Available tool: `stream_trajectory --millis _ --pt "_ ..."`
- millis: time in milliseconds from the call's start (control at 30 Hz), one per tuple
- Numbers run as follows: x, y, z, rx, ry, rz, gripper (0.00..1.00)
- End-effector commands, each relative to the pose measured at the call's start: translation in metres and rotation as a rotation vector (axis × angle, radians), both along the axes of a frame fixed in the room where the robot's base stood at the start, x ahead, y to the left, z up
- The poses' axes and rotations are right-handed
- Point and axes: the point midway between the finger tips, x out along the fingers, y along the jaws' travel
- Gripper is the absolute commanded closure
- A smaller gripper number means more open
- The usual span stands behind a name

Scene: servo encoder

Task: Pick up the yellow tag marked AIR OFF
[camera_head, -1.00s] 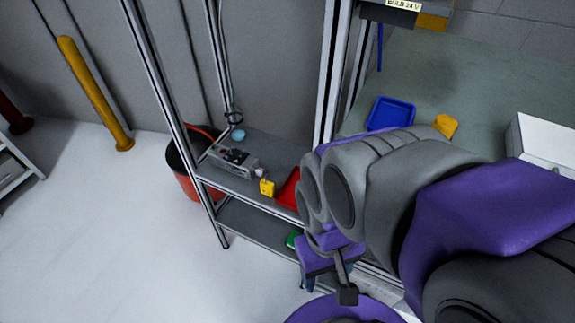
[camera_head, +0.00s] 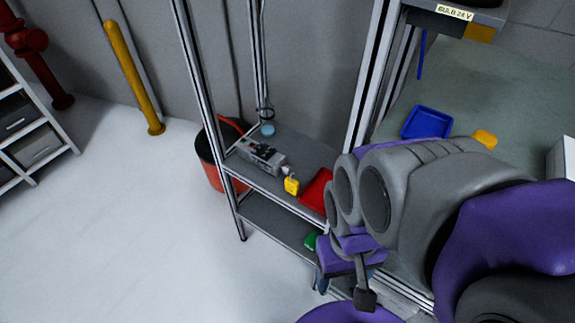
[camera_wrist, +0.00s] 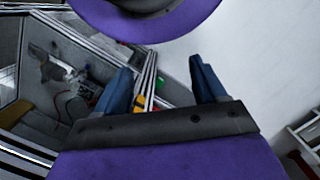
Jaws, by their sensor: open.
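A small yellow tag (camera_head: 291,186) with a pale top part is at the front edge of the upper shelf of a metal rack. Its lettering is too small to read. In the wrist view a small yellow patch (camera_wrist: 140,103) shows beside the left finger; I cannot tell if it is the tag. My gripper (camera_wrist: 160,66) has its two blue fingers apart with nothing between them. In the head view my arm hangs right of the tag, clear of it, and the fingers are mostly hidden.
The upper shelf (camera_head: 246,180) also holds a grey device (camera_head: 262,157) and a red tray (camera_head: 317,190). A green item (camera_head: 310,240) is on the lower shelf. A red-and-black bucket (camera_head: 209,166) stands behind the rack. The floor at left is clear.

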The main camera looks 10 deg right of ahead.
Motion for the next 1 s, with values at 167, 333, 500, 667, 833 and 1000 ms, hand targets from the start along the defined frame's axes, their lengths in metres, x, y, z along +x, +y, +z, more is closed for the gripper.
stream_trajectory --millis 167,333,500,667,833,1000 --pt "0.047 0.031 -0.01 0.075 -0.071 0.014 0.3" --pt "0.124 0.086 -0.024 0.195 -0.2 -0.004 0.3" --pt "0.194 0.139 -0.042 0.295 -0.311 -0.064 0.3" --pt "0.256 0.182 -0.064 0.356 -0.419 -0.151 0.3" --pt "0.311 0.218 -0.096 0.38 -0.521 -0.263 0.3" --pt "0.358 0.24 -0.136 0.357 -0.63 -0.386 0.3"
